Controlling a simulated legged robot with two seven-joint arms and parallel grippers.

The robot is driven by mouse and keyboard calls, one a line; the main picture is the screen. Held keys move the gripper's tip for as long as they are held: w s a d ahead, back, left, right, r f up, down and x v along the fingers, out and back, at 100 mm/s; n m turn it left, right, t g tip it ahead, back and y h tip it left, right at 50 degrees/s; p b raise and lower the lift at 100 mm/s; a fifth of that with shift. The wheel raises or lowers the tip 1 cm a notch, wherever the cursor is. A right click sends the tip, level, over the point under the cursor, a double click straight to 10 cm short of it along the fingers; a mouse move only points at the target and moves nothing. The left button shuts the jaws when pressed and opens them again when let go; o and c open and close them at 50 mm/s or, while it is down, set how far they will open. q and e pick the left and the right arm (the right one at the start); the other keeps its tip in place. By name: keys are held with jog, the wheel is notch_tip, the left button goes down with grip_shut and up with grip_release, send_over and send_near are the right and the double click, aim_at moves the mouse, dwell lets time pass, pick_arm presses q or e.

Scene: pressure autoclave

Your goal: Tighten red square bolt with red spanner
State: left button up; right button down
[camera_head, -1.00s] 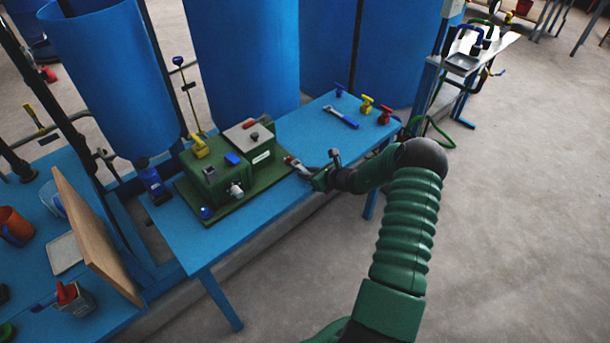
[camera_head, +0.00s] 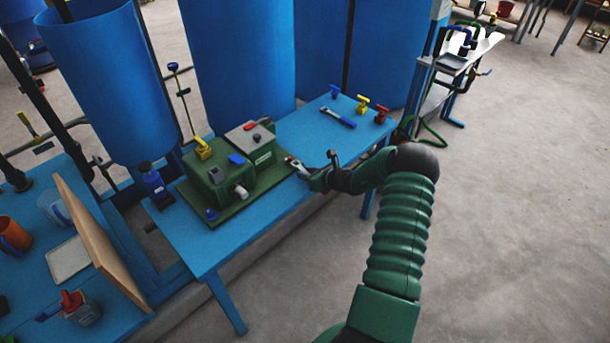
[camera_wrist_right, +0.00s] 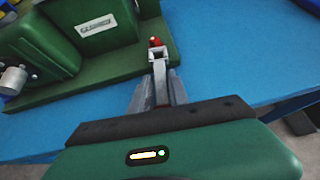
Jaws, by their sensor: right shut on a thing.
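My right gripper (camera_head: 311,174) is at the right edge of the green machine base (camera_head: 233,208) on the blue table. In the right wrist view, it (camera_wrist_right: 159,95) is shut on a narrow grey tool, apparently the spanner (camera_wrist_right: 158,67), which points forward over the base. A small red piece, apparently the red square bolt (camera_wrist_right: 155,42), shows at the tool's far end. I cannot tell whether the spanner's jaws are fully around it. The gripper fingers hide most of the handle. My left gripper is not in view.
A blue-handled spanner (camera_head: 338,118) lies on the table behind. Blue, yellow (camera_head: 362,103) and red (camera_head: 381,115) valve-like handles stand at its back right. A tilted wooden board (camera_head: 100,243) stands at left. The front right table top is clear.

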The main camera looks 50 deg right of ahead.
jog(key=shift+s+d, duration=0.1)
jog(key=shift+d, duration=0.05)
jog(key=c, duration=1.4)
grip_release()
jog(key=shift+o, duration=1.2)
